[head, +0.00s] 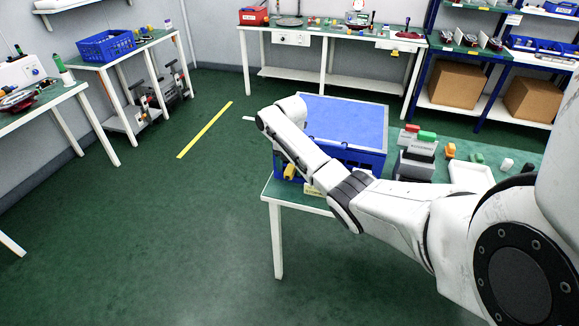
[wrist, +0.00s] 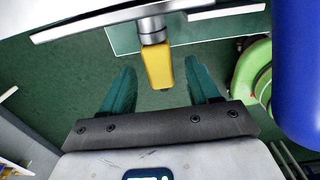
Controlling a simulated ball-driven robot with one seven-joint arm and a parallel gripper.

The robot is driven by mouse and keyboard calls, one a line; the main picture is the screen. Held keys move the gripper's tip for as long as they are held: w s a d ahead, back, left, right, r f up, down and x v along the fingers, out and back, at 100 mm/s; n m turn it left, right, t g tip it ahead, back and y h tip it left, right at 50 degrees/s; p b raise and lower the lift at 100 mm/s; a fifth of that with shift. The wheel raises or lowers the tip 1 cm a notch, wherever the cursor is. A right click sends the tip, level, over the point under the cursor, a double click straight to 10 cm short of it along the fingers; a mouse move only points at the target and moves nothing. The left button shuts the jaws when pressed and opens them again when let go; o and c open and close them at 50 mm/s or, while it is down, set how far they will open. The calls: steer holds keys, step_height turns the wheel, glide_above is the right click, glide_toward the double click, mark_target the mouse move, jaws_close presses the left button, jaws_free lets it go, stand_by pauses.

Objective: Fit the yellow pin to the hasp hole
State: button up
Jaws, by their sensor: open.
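In the wrist view a yellow block-shaped piece (wrist: 158,67), which looks like the yellow pin's grip, joins a short metal cylinder (wrist: 151,29). My gripper (wrist: 162,78) is open, one teal finger on each side of the yellow piece, with visible gaps on both sides. In the head view a yellow piece (head: 289,172) shows at the front left of a blue crate (head: 345,118), below my arm. My gripper's fingers are hidden there behind my own arm. I cannot make out the hasp hole.
The blue crate stands on a green-topped bench (head: 515,155). Right of it are a grey block stand (head: 415,160) with red and green pieces and a white tray (head: 470,177). In the wrist view a green curved part (wrist: 246,74) and a blue body (wrist: 297,60) lie close right.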

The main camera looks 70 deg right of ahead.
step_height(320, 180, up, 11)
steer(key=shift+b, duration=0.35)
steer(key=shift+f, duration=0.1)
stand_by(0.5)
steer(key=w+a+f+m+t+y, duration=0.1)
steer(key=a+f+m, duration=0.45)
steer(key=a, duration=0.95)
steer(key=w+a+f+m+y, duration=0.1)
steer(key=w+a+f+m, duration=0.15)
steer(key=a+f, duration=0.85)
steer(key=s+a+m, duration=0.5)
steer(key=s+a, duration=0.4)
steer(key=a, duration=0.3)
steer(key=s+a+r+m+h, duration=0.1)
steer(key=s+a+m, duration=0.1)
steer(key=s+m, duration=0.4)
steer(key=s, duration=0.5)
steer(key=shift+s+a+r+h, duration=0.2)
steer(key=shift+s+h, duration=0.1)
steer(key=shift+h, duration=0.1)
